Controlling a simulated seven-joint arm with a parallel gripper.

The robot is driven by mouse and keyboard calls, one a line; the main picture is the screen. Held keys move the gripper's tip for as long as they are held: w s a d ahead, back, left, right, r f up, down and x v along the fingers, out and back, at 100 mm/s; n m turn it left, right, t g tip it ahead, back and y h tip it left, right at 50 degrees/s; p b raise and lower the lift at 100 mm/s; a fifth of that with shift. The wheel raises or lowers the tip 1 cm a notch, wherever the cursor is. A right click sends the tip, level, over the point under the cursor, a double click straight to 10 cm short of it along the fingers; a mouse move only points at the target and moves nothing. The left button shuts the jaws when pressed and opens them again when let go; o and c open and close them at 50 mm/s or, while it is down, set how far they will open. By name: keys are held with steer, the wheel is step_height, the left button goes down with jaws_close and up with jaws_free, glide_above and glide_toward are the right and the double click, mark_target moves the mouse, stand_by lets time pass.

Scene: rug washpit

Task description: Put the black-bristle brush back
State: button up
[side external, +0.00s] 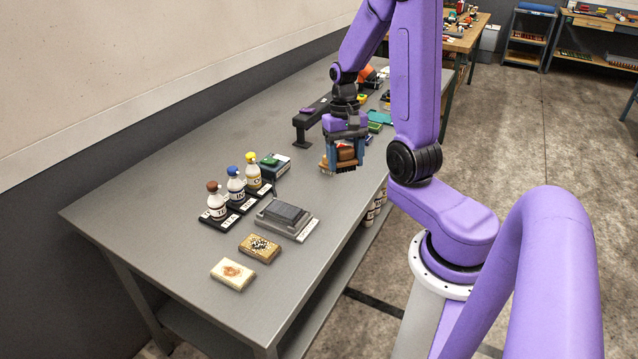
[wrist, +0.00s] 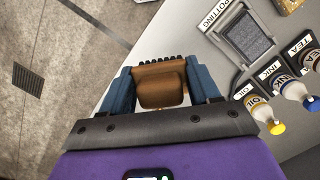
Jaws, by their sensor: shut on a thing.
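The black-bristle brush (side external: 347,154) has a brown wooden body, and it also shows in the wrist view (wrist: 162,86) with a row of dark bristles along its far edge. My gripper (side external: 343,157) is shut on it, with the blue fingers (wrist: 161,88) on either side of the brown block. The brush is near the table's right edge in the side view; whether it touches the table cannot be told. Its place of rest cannot be made out.
On the grey table (side external: 150,215) stand three labelled bottles (side external: 236,187), a grey spotting block (side external: 286,215) and two rug samples (side external: 259,248). A black stand (side external: 309,128) is behind my gripper. Green items (side external: 377,119) lie beyond. The table's near left is clear.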

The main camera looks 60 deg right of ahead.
steer(key=shift+s+d+m, duration=0.25)
steer(key=shift+s+m, duration=0.05)
steer(key=shift+s, duration=0.1)
steer(key=shift+w+d+f, duration=0.15)
steer(key=shift+d+f, duration=0.05)
steer(key=w+d+f, duration=0.4)
steer(key=w, duration=0.3)
glide_above(321, 184)
step_height(321, 184, down, 5)
steer(key=shift+w+d+f, duration=0.1)
steer(key=shift+w+f, duration=0.05)
steer(key=shift+f, duration=0.05)
steer(key=shift+w+f, duration=0.1)
steer(key=shift+f, duration=1.55)
steer(key=shift+f, duration=0.1)
steer(key=o, duration=1.1)
